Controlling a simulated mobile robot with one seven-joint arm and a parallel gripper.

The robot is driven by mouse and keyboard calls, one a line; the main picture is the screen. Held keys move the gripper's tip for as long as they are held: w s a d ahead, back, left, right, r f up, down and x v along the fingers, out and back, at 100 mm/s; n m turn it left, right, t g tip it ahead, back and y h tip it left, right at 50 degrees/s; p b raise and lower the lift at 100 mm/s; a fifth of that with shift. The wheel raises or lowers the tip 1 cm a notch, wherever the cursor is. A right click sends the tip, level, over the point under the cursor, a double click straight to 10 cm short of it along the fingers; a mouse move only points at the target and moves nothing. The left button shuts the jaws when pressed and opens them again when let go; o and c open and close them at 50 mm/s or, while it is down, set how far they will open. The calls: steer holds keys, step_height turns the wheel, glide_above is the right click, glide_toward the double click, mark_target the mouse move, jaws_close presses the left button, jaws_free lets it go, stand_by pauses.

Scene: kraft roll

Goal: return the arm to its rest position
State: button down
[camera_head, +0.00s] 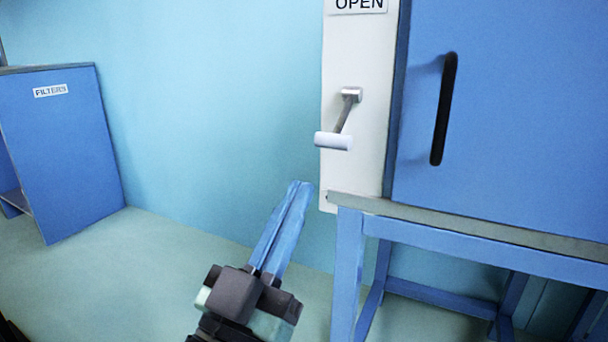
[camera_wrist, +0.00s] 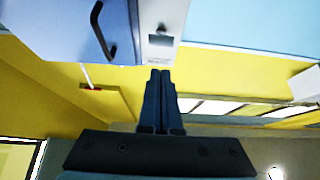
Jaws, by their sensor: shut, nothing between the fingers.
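My gripper (camera_head: 298,186) is in the lower middle of the head view, its two long blue fingers together and pointing up toward the wall. It is empty. It is below and to the left of the crank lever (camera_head: 333,140), apart from it. In the wrist view my gripper (camera_wrist: 160,72) shows as dark, closed fingers with nothing between them. The lever has a white grip and a grey arm, and sits on a white panel (camera_head: 357,60) under an "OPEN" sign (camera_head: 358,4).
A blue cabinet door (camera_head: 520,110) with a black handle (camera_head: 443,108) is at the right, above a blue-legged stand (camera_head: 347,270). A blue "FILTERS" cabinet (camera_head: 65,150) stands at the left. The floor (camera_head: 120,270) between them is clear.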

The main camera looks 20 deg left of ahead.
steer(key=shift+s+f, duration=0.35)
stand_by(0.3)
steer(key=d+r+m+h+p, duration=0.1)
steer(key=d+r+p, duration=0.2)
steer(key=r, duration=0.3)
steer(key=w+d+r+m+h+p, duration=0.1)
steer(key=d+r+p, duration=0.3)
steer(key=r, duration=0.3)
steer(key=d+r+m+h+p, duration=0.1)
steer(key=d+r+p, duration=0.2)
steer(key=r, duration=0.3)
steer(key=s+d+r+n+t+y+p, duration=0.1)
steer(key=s+d+r+n+y+p, duration=0.3)
steer(key=r, duration=0.6)
steer(key=s+d+r+m+t+p, duration=0.1)
steer(key=s+d+r+t+p, duration=0.1)
steer(key=r+p, duration=0.7)
step_height(320, 180, up, 37)
steer(key=p, duration=3.3)
steer(key=shift+w+a, duration=0.3)
steer(key=shift+w, duration=0.05)
